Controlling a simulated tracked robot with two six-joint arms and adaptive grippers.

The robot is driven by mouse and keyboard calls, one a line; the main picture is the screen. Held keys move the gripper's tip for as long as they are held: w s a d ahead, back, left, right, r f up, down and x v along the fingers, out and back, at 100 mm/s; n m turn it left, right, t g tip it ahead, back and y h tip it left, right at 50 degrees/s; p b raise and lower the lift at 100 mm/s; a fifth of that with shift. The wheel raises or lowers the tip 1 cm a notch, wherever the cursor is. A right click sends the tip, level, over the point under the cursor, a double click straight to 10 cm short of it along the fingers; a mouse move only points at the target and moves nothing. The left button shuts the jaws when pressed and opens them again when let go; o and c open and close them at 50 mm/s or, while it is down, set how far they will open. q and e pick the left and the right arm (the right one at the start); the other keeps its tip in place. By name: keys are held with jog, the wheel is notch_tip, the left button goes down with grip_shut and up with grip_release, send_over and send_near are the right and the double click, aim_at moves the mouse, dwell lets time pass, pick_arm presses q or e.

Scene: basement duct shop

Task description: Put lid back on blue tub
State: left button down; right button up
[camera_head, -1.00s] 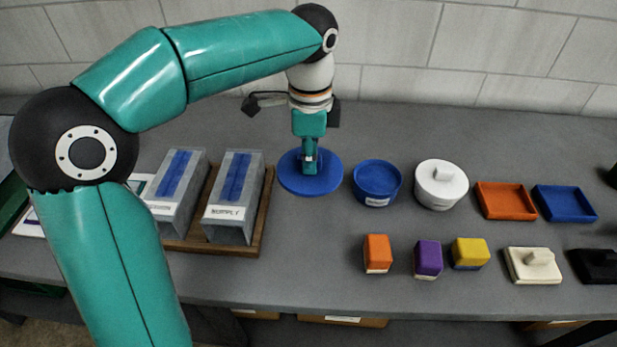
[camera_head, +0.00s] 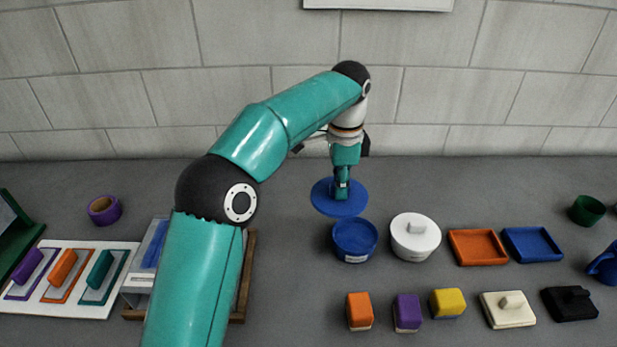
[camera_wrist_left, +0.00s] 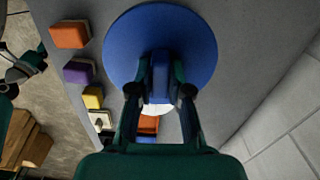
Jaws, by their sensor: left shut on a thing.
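The blue round lid (camera_head: 323,202) is held by its upright handle in my left gripper (camera_head: 341,192), which is shut on it. The left wrist view shows the lid (camera_wrist_left: 121,48) as a broad disc, with its handle (camera_wrist_left: 160,76) between the fingers (camera_wrist_left: 160,94). In the head view the lid looks raised and appears just behind and slightly left of the blue tub (camera_head: 354,241). The tub stands open on the table with a white label on its front. The blue tub is hidden in the wrist view. My right gripper is not in view.
A white lidded tub (camera_head: 415,238) stands right of the blue tub. Orange (camera_head: 478,248) and blue (camera_head: 532,245) trays lie farther right. Orange (camera_head: 359,312), purple (camera_head: 407,314) and yellow (camera_head: 448,303) blocks sit in front. A wall (camera_head: 450,100) is behind the table.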

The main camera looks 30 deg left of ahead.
aim_at(361, 194)
pick_arm(q)
jog(key=shift+m, duration=0.3)
jog(key=d+f+p, duration=0.1)
jog(key=w+d+f+p, duration=0.2)
jog(key=f, duration=0.1)
jog(key=shift+w+d+f, duration=0.1)
jog(key=shift+w+d, duration=0.15)
jog(key=shift+s+d+f+p, duration=0.1)
jog(key=shift+d+f+p, duration=0.2)
jog(key=shift+f, duration=0.2)
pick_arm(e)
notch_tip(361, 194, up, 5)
pick_arm(q)
notch_tip(361, 194, down, 5)
jog(key=b, duration=0.4)
jog(key=shift+r+b, duration=0.15)
jog(key=shift+b, duration=0.2)
jog(key=shift+f+b, duration=0.35)
jog(key=shift+f, duration=0.5)
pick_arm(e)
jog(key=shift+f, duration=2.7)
pick_arm(q)
jog(key=shift+r+p, duration=0.1)
jog(key=shift+p, duration=0.4)
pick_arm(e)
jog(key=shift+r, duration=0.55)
